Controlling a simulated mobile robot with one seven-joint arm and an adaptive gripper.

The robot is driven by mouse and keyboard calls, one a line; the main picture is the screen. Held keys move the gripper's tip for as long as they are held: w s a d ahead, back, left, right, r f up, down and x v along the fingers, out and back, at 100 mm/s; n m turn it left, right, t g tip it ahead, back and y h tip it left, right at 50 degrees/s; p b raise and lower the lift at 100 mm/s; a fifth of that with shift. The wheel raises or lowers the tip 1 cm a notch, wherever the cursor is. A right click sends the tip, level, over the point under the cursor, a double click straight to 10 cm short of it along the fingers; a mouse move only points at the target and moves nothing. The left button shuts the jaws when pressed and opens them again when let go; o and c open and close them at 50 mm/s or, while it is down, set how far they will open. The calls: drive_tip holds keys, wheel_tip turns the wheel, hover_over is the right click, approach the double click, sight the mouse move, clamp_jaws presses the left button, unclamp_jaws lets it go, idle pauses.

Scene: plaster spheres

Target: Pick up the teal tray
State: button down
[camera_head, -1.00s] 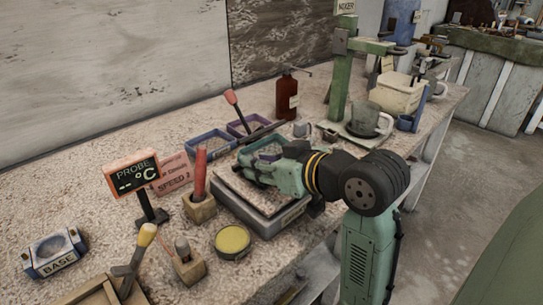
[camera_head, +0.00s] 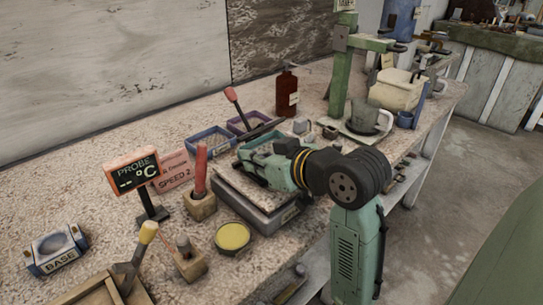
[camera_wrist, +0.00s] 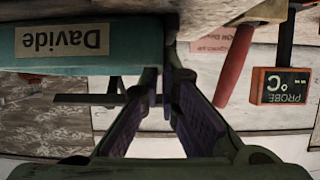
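The teal tray (camera_head: 243,163) is in the middle of the bench in the head view, partly hidden behind my gripper (camera_head: 262,165). The wrist view is upside down and shows the tray's teal side (camera_wrist: 130,62) with a "Davide" label. There my gripper's two fingers (camera_wrist: 161,78) close together to a narrow gap at the tray's right end. They look shut on its end wall, though the contact itself is small and partly hidden.
A grey box (camera_head: 262,218) lies below my gripper. Left of it stand a red-handled block (camera_head: 201,205), a yellow tin (camera_head: 232,237) and a probe display (camera_head: 135,172). Behind are blue (camera_head: 205,133) and purple (camera_head: 243,118) trays and a brown bottle (camera_head: 287,93). Bare bench shows at left.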

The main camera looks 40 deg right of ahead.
drive_tip(key=shift+r, duration=0.15)
idle(0.4)
drive_tip(key=shift+r+b, duration=0.3)
drive_tip(key=shift+r, duration=0.2)
drive_tip(key=s+b, duration=0.1)
drive_tip(key=s, duration=0.3)
drive_tip(key=shift+s+d, duration=0.15)
wheel_tip(320, 180, up, 14)
